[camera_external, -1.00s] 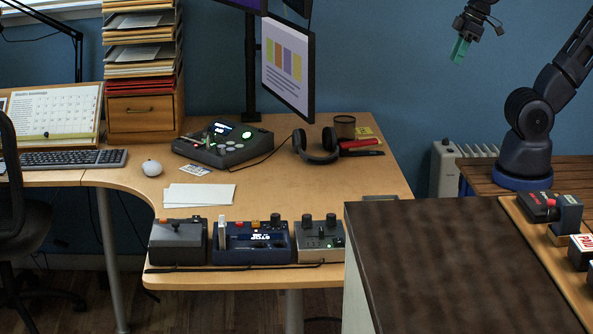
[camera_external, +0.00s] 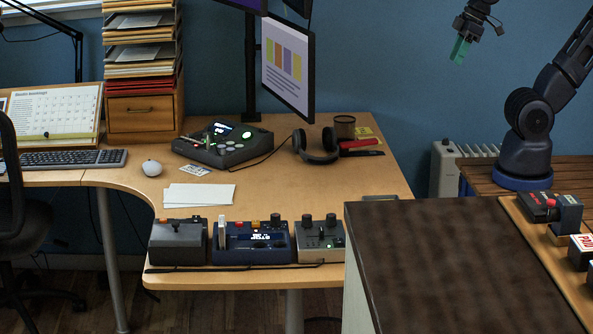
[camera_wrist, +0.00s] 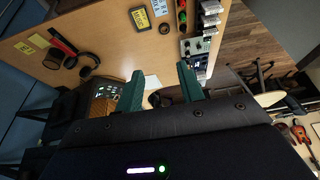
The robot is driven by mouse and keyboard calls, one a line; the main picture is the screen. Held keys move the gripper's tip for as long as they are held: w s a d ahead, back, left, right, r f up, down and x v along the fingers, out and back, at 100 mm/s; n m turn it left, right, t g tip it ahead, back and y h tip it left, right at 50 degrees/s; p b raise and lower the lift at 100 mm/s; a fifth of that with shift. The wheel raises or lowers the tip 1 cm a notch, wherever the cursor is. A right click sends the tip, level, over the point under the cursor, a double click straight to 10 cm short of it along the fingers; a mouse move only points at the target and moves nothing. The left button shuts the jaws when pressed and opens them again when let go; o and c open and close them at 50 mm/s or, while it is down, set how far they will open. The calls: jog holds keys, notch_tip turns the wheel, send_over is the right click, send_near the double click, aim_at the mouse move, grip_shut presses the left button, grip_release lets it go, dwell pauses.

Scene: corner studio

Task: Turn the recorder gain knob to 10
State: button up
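Several control boxes stand in a row at the desk's front edge. A navy box (camera_external: 252,243) with a lit display, buttons and a dark knob (camera_external: 275,219) is in the middle. A grey box (camera_external: 320,240) with two dark knobs and a green light is to its right. I cannot tell which is the recorder, and no knob scale is readable. My gripper (camera_external: 461,50) has green fingers and hangs high at the upper right, far from the boxes. In the wrist view its fingers (camera_wrist: 161,82) are apart with nothing between them.
A dark-topped cabinet (camera_external: 450,265) stands right of the boxes. A grey lever box (camera_external: 179,242) is at their left. Behind are white papers (camera_external: 199,194), a black console (camera_external: 222,146), headphones (camera_external: 316,146) and a monitor (camera_external: 288,68). The desk middle is mostly clear.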

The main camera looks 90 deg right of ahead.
jog(key=shift+o, duration=0.4)
jog(key=w+a+r+n+g, duration=0.1)
jog(key=w+n, duration=0.2)
jog(key=w, duration=1)
jog(key=shift+w+a+r+n, duration=0.2)
jog(key=shift+r+n, duration=0.1)
jog(key=n+g, duration=0.4)
jog(key=n, duration=0.7)
send_over(275, 214)
notch_tip(275, 214, down, 31)
notch_tip(275, 214, down, 10)
jog(key=shift+a+f, duration=0.1)
jog(key=shift+f, duration=0.15)
jog(key=shift+c, duration=0.5)
jog(key=c, duration=0.9)
